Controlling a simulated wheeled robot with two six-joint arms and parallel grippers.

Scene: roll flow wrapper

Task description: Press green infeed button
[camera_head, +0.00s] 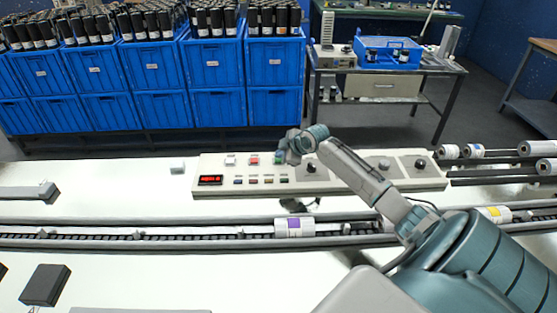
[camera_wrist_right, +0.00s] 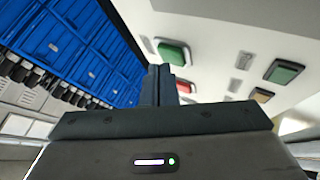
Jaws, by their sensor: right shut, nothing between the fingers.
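The pale control panel (camera_head: 213,168) stands behind the conveyor, with a row of larger buttons along its upper part. In the right wrist view a green button (camera_wrist_right: 173,52) lies just beyond and slightly right of my right gripper's fingertips (camera_wrist_right: 163,70). The fingers are shut with nothing between them. They look close to the green button, but I cannot tell whether they touch it. In the head view my right gripper (camera_head: 286,152) is over the panel's upper row and partly covers the green button there. My left gripper is not in view.
A red button (camera_head: 254,160) and a white button (camera_head: 230,160) sit to the left. Small coloured buttons (camera_head: 253,181) line the lower row beside a red display (camera_head: 210,180). Dark knobs (camera_head: 311,167) are to the right. A wrapped roll (camera_head: 294,228) lies on the conveyor in front.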

